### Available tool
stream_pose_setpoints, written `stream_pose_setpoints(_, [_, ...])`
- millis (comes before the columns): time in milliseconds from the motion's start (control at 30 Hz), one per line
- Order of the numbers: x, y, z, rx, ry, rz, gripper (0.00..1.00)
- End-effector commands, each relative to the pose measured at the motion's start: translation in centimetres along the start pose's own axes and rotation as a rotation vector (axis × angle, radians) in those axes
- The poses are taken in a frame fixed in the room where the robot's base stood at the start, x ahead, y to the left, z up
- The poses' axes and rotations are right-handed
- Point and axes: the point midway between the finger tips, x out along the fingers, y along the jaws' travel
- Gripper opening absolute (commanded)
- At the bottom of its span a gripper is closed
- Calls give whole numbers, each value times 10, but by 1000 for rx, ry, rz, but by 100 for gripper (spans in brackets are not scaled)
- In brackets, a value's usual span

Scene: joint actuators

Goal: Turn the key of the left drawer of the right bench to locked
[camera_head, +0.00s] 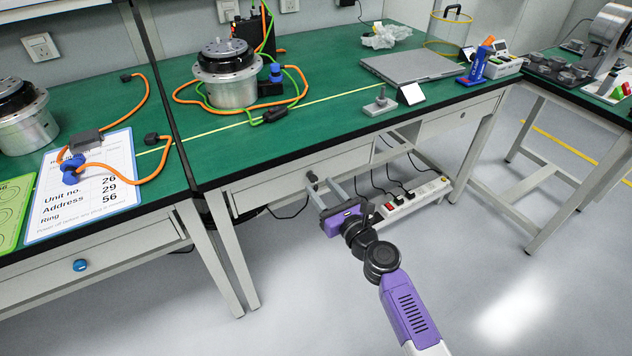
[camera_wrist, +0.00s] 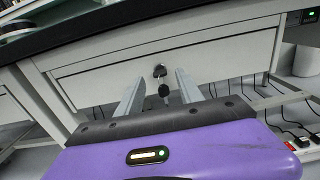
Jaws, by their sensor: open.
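The left drawer (camera_head: 268,193) of the right bench is shut, a pale grey front under the green top; it fills the upper middle of the wrist view (camera_wrist: 95,80).
A power strip (camera_head: 414,198) with cables lies below and right of my gripper. The bench top overhangs the drawer with a black edge. A second drawer (camera_head: 459,117) is farther right. The left bench has a blue-knobbed drawer (camera_head: 80,265). The floor in front is clear.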

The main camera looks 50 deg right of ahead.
Motion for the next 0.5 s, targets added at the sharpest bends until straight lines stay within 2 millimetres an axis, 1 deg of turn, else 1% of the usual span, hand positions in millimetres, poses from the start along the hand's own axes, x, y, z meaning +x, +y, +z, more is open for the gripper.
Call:
stream_pose_setpoints(33, [9, 0, 1, 0, -1, 1, 44])
stream_pose_setpoints(200, [27, 0, 0, 0, -1, 0, 44])
stream_pose_setpoints(333, [33, 0, 0, -1, 1, 0, 44])
stream_pose_setpoints(500, [35, 0, 0, -2, 1, 0, 44])
